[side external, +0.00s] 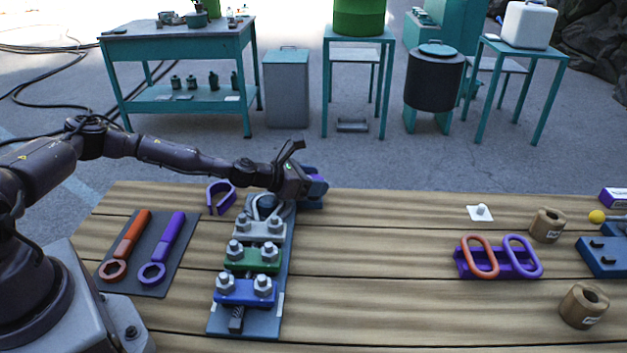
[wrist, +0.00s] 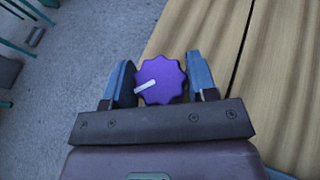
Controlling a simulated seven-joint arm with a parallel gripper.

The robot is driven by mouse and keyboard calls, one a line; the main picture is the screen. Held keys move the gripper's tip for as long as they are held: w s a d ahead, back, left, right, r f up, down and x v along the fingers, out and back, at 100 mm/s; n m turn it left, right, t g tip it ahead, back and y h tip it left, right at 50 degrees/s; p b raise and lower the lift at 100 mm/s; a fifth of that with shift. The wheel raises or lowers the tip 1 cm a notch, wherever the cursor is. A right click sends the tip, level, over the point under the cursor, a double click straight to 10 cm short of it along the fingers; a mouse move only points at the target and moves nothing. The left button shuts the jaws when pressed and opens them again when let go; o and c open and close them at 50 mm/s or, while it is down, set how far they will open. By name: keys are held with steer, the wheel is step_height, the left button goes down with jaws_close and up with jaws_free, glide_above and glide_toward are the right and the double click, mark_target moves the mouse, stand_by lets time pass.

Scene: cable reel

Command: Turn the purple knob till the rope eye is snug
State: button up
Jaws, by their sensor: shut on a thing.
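The purple knob (wrist: 161,78) has a scalloped rim and a white pointer line, which points left and slightly down in the wrist view. My gripper (wrist: 160,72) is shut on it, one blue finger on each side. In the side view my gripper (side external: 316,188) is at the far end of the blue board (side external: 272,312), and it mostly hides the knob. The grey rope eye (side external: 266,204) lies at that end, partly behind my wrist; how snug it is cannot be told. Grey, green and blue clamps with bolts cross the rope.
An orange wrench (side external: 132,232) and a purple wrench (side external: 168,236) lie on a dark mat to the left. A purple open loop (side external: 221,198) lies near the board. Orange and purple links (side external: 497,262) stand in a holder to the right. The table between is clear.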

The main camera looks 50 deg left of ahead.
steer(key=m+g+h, duration=0.2)
steer(key=m+h, duration=0.1)
steer(key=m+g+h, duration=0.2)
steer(key=m+h, duration=0.1)
steer(key=shift+w+a+m, duration=0.1)
steer(key=shift+w+m, duration=0.05)
steer(key=shift+m, duration=0.15)
steer(key=m+g+h, duration=0.2)
steer(key=m+g, duration=0.2)
steer(key=g, duration=0.1)
steer(key=shift+m+h, duration=0.4)
steer(key=shift+d+m+g, duration=0.2)
steer(key=shift+m+g, duration=0.3)
steer(key=shift+g, duration=0.1)
steer(key=o, duration=0.9)
steer(key=shift+a, duration=0.1)
steer(key=v, duration=0.5)
step_height(320, 180, up, 7)
